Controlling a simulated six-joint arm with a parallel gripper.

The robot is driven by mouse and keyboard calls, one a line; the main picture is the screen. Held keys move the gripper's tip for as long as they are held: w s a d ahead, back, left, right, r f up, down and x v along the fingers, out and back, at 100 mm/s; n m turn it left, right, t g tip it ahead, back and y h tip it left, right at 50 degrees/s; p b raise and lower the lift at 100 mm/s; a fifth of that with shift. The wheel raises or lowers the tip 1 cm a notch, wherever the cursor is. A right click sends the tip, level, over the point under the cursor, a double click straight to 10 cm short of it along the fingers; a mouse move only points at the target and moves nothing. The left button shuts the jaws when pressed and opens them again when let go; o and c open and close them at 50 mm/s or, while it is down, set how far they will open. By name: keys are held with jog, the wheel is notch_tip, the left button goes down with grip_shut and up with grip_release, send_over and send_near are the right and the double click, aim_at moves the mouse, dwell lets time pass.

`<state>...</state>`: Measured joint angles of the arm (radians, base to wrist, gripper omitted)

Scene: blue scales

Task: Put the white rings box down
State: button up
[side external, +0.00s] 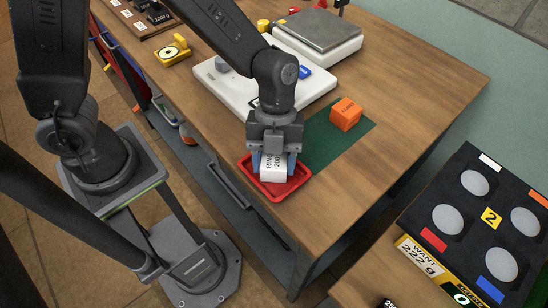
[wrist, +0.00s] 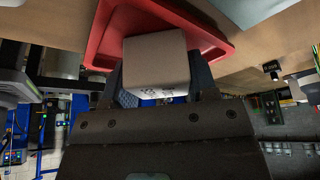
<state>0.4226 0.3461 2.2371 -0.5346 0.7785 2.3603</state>
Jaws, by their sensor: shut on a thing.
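The white rings box (side external: 272,166) has dark print on its face, partly readable as "RIN" and "200". My gripper (side external: 274,162) is shut on it, with a blue finger on either side. The box is over the red tray (side external: 294,190) near the table's front edge; I cannot tell whether it touches the tray floor. In the wrist view the white box (wrist: 156,62) sits between my gripper's fingers (wrist: 160,80), with the red tray (wrist: 104,30) behind it. The fingers hide parts of the box's sides.
An orange box (side external: 345,114) stands on a green mat (side external: 318,142) right of the tray. A white scale (side external: 235,95) and another scale with a grey plate (side external: 318,30) are behind. A yellow item (side external: 173,50) is at left. A black panel (side external: 480,215) with round pads stands at right.

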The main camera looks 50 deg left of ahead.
jog(key=o, duration=0.8)
jog(key=v, duration=1.2)
jog(key=shift+s+a+r+n+t+y, duration=0.55)
jog(key=shift+s+a+r+n+t, duration=1.35)
jog(key=shift+n, duration=2.6)
jog(key=shift+s+a+r+n+t+y, duration=0.5)
jog(key=shift+s+a+n+t, duration=0.5)
jog(key=shift+a+n, duration=2.75)
jog(key=shift+s+a+r+n+t+y, duration=0.55)
jog(key=shift+s+a+r+n+t, duration=0.85)
jog(key=shift+n, duration=3.85)
jog(key=shift+w+a+f, duration=0.1)
jog(key=shift+a+f, duration=0.1)
jog(key=shift+a, duration=0.05)
